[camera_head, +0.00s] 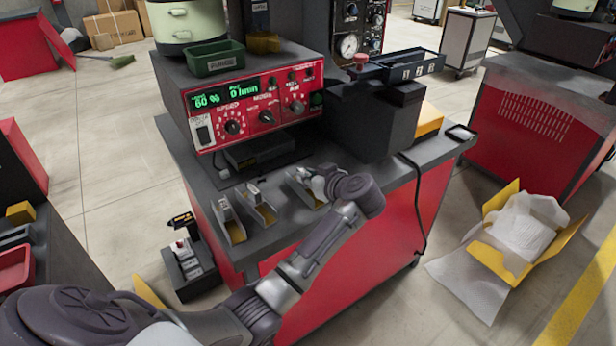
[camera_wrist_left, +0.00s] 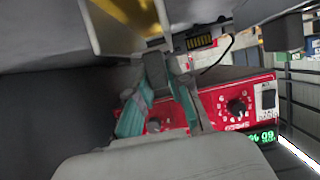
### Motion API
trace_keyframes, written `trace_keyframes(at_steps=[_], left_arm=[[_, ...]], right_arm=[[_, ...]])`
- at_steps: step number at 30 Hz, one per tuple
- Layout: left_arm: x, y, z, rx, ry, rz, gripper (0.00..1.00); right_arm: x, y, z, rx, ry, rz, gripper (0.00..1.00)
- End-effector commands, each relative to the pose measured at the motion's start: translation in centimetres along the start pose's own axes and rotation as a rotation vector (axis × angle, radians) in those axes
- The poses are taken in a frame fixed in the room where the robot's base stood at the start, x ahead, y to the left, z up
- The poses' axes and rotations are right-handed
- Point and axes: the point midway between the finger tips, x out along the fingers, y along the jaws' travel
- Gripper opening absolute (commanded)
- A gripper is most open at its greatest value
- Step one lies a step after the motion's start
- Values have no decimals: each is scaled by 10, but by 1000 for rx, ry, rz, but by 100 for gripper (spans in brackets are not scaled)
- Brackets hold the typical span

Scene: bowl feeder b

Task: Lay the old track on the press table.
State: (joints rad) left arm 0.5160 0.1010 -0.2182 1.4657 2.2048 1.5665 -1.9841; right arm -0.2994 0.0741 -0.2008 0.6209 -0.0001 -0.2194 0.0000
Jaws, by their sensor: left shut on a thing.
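My left gripper (camera_head: 318,180) is low over the front right part of the dark bench top (camera_head: 285,232). It is shut on the grip of a short channel-shaped track (camera_head: 303,190), pale metal outside and yellow inside. In the left wrist view the gripper's teal fingertips (camera_wrist_left: 158,100) close around a dark grip below the track (camera_wrist_left: 128,25). I cannot tell whether the track touches the bench. Two similar channels, one at the left (camera_head: 231,222) and one in the middle (camera_head: 260,205), lie beside it. Which surface is the press table is not marked. My right gripper is not in view.
A red control box (camera_head: 260,105) stands behind the channels, with a green bin (camera_head: 215,60) on top. A dark machine block (camera_head: 375,120) is to the right. A yellow box with white wrapping (camera_head: 520,235) lies on the floor. Bare bench top shows in front of the channels.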

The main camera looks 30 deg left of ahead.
Motion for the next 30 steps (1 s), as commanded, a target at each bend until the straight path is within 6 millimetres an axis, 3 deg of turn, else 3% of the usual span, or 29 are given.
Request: trace_keyframes(at_steps=[5, 6, 11, 21, 26, 30], left_arm=[[0, 0, 1, 0, 0, 0, 0], [1, 0, 2, 0, -1, -1, 20], [1, 0, 2, 0, 0, 0, 43], [-1, 0, -1, -1, 1, 1, 43], [-24, 1, 0, -2, -3, 4, 43], [-55, 1, 0, -2, -4, 5, 43]], right_arm=[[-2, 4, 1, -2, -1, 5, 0], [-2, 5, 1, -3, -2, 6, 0], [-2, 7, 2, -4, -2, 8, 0], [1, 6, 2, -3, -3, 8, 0], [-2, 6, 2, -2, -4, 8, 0], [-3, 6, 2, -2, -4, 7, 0]])
